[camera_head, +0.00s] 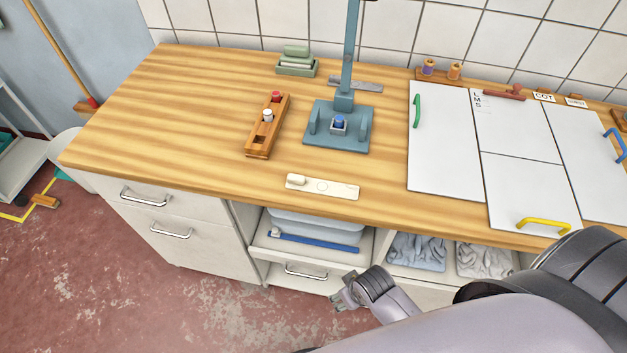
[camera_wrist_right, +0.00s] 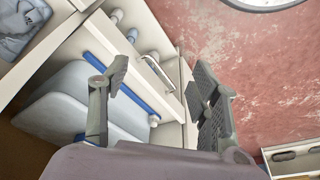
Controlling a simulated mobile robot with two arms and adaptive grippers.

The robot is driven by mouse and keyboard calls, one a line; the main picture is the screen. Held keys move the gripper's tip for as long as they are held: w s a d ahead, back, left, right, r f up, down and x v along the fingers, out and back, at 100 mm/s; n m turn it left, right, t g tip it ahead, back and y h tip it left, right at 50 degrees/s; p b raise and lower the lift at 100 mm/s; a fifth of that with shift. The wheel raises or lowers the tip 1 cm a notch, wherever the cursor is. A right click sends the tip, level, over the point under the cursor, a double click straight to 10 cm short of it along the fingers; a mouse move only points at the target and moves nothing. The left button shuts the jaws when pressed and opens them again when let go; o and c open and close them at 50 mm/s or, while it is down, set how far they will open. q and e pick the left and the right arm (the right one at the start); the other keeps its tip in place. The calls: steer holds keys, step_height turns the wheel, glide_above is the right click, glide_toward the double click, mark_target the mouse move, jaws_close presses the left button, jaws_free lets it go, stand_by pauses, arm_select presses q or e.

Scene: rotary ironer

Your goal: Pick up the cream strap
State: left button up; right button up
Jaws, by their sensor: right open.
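I cannot pick out the cream strap for certain. A flat cream strip (camera_head: 335,190) with a small raised block at its left end and a faint ring lies near the counter's front edge. My right gripper (camera_head: 347,291) is in front of the cabinet, below counter height, near the open shelf. In the right wrist view the right gripper (camera_wrist_right: 162,82) has its two fingers wide apart with nothing between them. Beyond them are the shelf's blue bar (camera_wrist_right: 125,75) and a pale blue-grey bin (camera_wrist_right: 70,108). My left gripper is not in view.
The wooden counter (camera_head: 180,110) holds a blue-grey stand (camera_head: 338,135), a wooden block with small bottles (camera_head: 265,130) and white boards (camera_head: 445,150) with coloured handles. Grey folded cloths (camera_head: 417,252) fill a cubby at right. The red floor (camera_head: 110,265) is open at left.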

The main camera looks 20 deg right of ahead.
steer(key=w+a+r+n+y+p, duration=0.15)
steer(key=w+a+r, duration=0.3)
steer(key=r, duration=0.45)
steer(key=w+a+r+n+y, duration=0.1)
steer(key=w+a+r+n, duration=0.3)
steer(key=r, duration=0.6)
steer(key=w+a+r+n+y+p, duration=0.1)
steer(key=w+a+r, duration=0.3)
steer(key=r, duration=0.5)
step_height(320, 180, up, 14)
steer(key=n+g+h, duration=0.2)
steer(key=g+h, duration=0.1)
steer(key=h, duration=0.1)
glide_above(298, 177)
step_height(298, 177, down, 12)
steer(key=shift+s+a+r+p, duration=0.15)
steer(key=shift+r+p, duration=0.05)
steer(key=shift+p, duration=0.7)
steer(key=f+p, duration=0.1)
steer(key=f, duration=0.1)
steer(key=f+p, duration=0.1)
steer(key=f, duration=0.1)
steer(key=shift+w+f, duration=0.2)
steer(key=shift+f, duration=0.45)
steer(key=shift+c, duration=0.3)
